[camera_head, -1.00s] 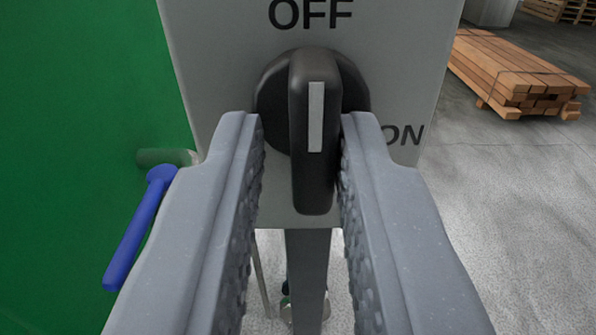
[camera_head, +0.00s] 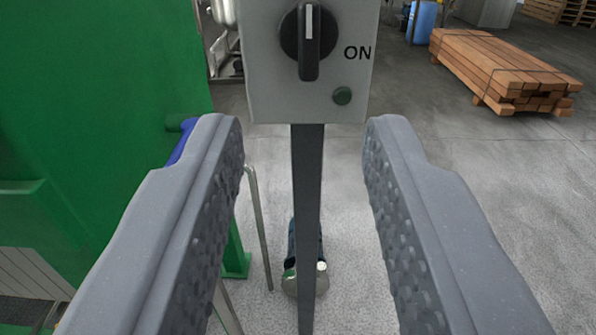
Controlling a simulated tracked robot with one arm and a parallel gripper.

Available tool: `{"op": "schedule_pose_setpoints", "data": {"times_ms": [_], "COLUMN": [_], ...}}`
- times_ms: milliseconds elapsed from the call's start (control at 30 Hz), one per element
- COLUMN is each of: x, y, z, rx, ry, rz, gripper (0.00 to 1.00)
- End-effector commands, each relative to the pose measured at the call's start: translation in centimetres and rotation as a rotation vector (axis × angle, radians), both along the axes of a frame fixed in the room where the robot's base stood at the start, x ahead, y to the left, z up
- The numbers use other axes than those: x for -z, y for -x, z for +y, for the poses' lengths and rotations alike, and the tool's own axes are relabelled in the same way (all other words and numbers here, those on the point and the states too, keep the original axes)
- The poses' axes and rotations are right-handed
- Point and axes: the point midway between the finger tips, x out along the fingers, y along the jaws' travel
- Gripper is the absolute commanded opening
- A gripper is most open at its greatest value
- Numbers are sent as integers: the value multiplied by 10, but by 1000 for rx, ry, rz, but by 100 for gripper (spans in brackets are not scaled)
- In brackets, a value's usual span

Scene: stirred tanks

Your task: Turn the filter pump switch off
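The filter pump switch (camera_head: 308,42) is a black rotary knob on a grey box (camera_head: 268,90) at the top of the view. Its white mark is upright, at the knob's upper end. The word ON shows to its right; the OFF label is out of the frame.
A green tank (camera_head: 90,90) fills the left, with a blue handle (camera_head: 183,140) partly behind the left finger. A thin metal rail (camera_head: 262,225) and a small pump-like object (camera_head: 312,280) stand near the post.

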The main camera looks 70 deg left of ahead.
Motion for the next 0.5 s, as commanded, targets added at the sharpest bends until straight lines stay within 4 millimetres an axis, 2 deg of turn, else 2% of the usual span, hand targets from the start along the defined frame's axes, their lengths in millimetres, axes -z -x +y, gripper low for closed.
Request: {"op": "schedule_pose_setpoints", "data": {"times_ms": [100, 200, 500], "x": [3, 3, 1], "y": [7, 11, 14], "z": [-18, -25, -31], "rx": [4, 0, -1], "ry": [5, 3, 1], "rz": [4, 4, 4], "gripper": [33, 33, 33]}}
